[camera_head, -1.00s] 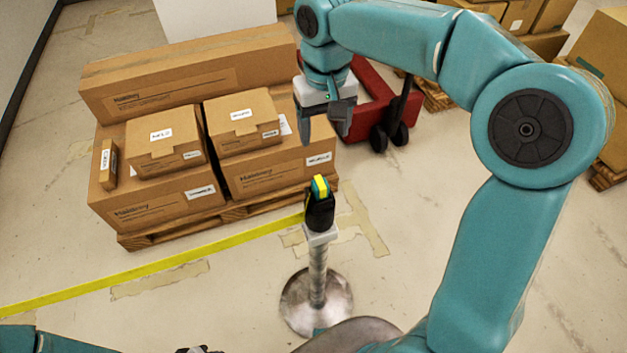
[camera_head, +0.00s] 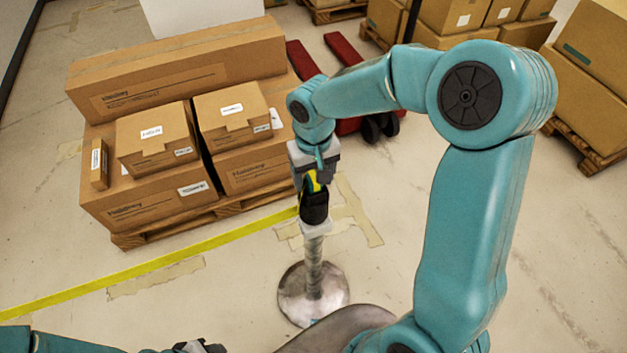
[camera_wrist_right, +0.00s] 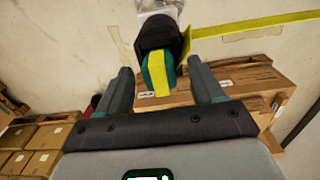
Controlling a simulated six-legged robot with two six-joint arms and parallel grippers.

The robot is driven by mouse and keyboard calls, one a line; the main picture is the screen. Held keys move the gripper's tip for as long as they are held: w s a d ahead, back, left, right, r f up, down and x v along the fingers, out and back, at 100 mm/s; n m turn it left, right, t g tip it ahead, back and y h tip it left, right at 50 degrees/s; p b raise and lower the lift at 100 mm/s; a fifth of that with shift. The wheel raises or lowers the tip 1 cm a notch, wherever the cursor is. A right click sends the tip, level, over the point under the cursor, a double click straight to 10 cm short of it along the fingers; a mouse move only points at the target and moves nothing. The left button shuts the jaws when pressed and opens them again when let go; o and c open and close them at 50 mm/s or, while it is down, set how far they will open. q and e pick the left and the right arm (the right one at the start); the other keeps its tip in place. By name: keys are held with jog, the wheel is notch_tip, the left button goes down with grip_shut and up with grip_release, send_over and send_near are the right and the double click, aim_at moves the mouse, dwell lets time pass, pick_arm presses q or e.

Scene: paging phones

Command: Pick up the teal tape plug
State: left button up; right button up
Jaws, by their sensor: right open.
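The teal tape plug (camera_wrist_right: 158,76), with a yellow stripe, sits in the black head on top of a metal post (camera_head: 313,265). It also shows at the top of the post in the head view (camera_head: 311,183). My right gripper (camera_head: 312,182) is at the top of the post. In the right wrist view its two fingers (camera_wrist_right: 164,78) are apart, with the plug between them and a gap on each side. My left gripper (camera_head: 200,347) shows only in part at the bottom edge of the head view; its jaws are unclear.
A yellow tape (camera_head: 150,265) stretches from the post's head to the left. Cardboard boxes (camera_head: 150,190) on a wooden pallet (camera_head: 170,232) stand behind it. A red pallet jack (camera_head: 350,125) is beyond.

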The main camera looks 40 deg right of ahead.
jog(key=shift+f, duration=0.5)
jog(key=shift+d+f, duration=0.1)
jog(key=shift+f, duration=0.1)
jog(key=c, duration=1.1)
